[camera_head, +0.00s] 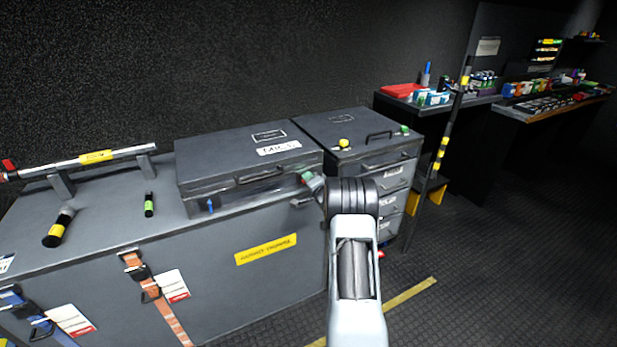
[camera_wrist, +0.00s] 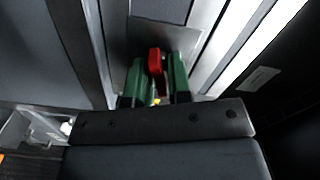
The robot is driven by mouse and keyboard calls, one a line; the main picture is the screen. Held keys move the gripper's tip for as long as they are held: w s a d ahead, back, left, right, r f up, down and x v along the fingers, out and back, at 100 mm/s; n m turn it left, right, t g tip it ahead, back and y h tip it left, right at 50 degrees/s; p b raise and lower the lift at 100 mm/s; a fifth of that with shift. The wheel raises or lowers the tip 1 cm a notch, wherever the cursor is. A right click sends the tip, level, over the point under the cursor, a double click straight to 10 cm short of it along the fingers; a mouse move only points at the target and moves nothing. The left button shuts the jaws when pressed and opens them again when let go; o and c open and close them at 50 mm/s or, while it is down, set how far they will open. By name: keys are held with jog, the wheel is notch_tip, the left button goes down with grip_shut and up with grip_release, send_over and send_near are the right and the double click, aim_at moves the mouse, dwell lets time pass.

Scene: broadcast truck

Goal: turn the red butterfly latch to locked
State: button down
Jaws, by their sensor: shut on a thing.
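The red butterfly latch (camera_wrist: 156,62) shows in the wrist view, in front of a grey metal plate between pale metal edges. My gripper (camera_wrist: 157,78) has a green finger on each side of it and is shut on it. The latch stands roughly upright in that view; its lower part is hidden between the fingers. In the head view my gripper (camera_head: 308,179) is at the front right corner of the dark grey case labelled MICS (camera_head: 222,163). The latch is hidden there.
The case lies on a large grey trunk (camera_head: 110,262) with a black-and-yellow cylinder (camera_head: 59,227) and a small green-marked cylinder (camera_head: 149,205). A drawer unit (camera_head: 390,182) stands right of the case. A striped pole (camera_head: 440,155) leans beyond it. Floor (camera_head: 500,265) at right is clear.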

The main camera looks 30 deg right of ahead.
jog(key=shift+f+m+p, duration=0.1)
jog(key=shift+m+p, duration=0.6)
jog(key=shift+m, duration=1.3)
jog(key=c, duration=1.2)
grip_release()
jog(key=shift+c, duration=0.2)
jog(key=s+a, duration=0.2)
jog(key=s, duration=1.1)
jog(key=shift+s, duration=0.35)
